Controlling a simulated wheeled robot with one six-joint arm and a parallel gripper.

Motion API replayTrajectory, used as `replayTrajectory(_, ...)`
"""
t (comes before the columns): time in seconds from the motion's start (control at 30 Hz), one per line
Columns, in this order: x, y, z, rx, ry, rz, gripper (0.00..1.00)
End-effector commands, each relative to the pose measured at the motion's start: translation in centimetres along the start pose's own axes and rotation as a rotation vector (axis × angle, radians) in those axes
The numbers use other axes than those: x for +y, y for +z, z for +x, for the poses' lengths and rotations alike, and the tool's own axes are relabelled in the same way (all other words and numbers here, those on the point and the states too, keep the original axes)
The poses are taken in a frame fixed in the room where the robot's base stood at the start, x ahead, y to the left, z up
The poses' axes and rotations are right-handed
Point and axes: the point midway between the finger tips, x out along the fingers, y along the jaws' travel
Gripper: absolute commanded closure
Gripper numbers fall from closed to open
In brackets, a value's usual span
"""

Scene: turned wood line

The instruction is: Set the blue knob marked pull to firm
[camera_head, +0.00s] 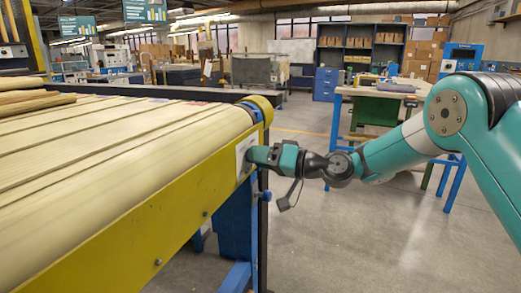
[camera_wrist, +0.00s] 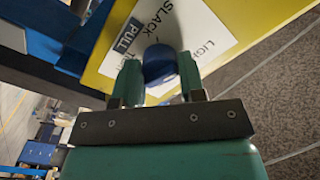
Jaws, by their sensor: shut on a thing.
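The blue knob (camera_wrist: 160,64) sits on a white label plate (camera_wrist: 178,22) fixed to the yellow side rail of the conveyor. In the wrist view the plate shows a blue "PULL" tag and the words "SLACK" and "LIGHT"; other wording is hidden behind the knob and fingers. My gripper (camera_wrist: 160,78) has its two green fingers on either side of the knob and is shut on it. Which mark the knob points at cannot be told.
The conveyor belt (camera_head: 110,140) fills the left, with wooden pieces (camera_head: 35,102) at its far left. A blue leg (camera_head: 238,225) stands below the rail's end. A workbench (camera_head: 380,92) stands behind my arm. The floor (camera_head: 350,245) at lower right is clear.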

Motion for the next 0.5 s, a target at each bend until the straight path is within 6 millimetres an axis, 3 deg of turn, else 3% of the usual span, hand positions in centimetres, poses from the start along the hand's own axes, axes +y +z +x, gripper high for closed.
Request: replayTrajectory(0.5,-0.24,-0.37,-0.06,0.001,0.001,0.493,0.86)
